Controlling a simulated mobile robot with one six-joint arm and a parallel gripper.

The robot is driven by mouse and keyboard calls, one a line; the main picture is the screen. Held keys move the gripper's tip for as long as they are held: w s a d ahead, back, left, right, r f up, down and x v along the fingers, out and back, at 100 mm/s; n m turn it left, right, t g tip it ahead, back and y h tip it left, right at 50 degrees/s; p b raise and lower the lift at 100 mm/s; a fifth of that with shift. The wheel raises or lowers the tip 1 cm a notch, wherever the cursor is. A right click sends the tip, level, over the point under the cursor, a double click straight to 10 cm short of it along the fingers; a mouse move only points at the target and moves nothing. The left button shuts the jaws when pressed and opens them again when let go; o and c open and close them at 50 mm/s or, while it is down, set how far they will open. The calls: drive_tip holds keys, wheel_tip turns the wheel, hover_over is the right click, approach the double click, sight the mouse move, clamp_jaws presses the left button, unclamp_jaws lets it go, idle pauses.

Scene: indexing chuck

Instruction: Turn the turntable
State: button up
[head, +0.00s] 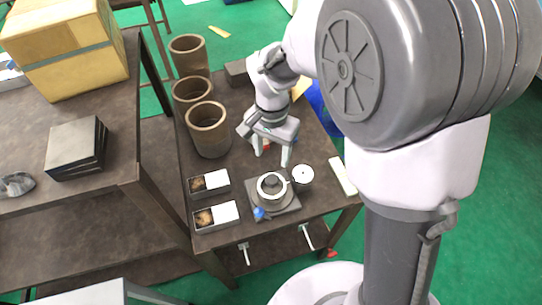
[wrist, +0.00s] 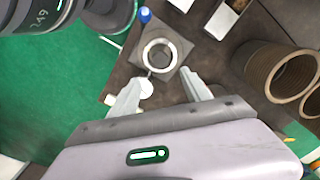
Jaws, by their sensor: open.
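The turntable (head: 270,187), a round pale ring on a dark square base plate, sits near the front edge of the dark table. A small handle-like bar sticks out from its ring towards a white disc (head: 302,174) on its right. In the wrist view the turntable (wrist: 160,55) is ahead of the fingers, with the white disc (wrist: 146,88) by the left fingertip. My gripper (head: 271,160) is open and empty, pointing down behind the turntable and apart from it. Its two spread fingers also show in the wrist view (wrist: 161,77).
A blue knob (head: 258,213) is at the base plate's front corner. Two small trays (head: 208,184) (head: 216,217) lie left of it. Several brown pots (head: 207,130) stand behind left. A white bar (head: 342,176) lies at the right edge. A second table (head: 60,205) adjoins on the left.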

sight(272, 179)
wheel_tip(272, 179, down, 12)
drive_tip(key=b, duration=0.3)
drive_tip(key=shift+f+b, duration=0.1)
drive_tip(key=shift+b, duration=0.2)
clamp_jaws()
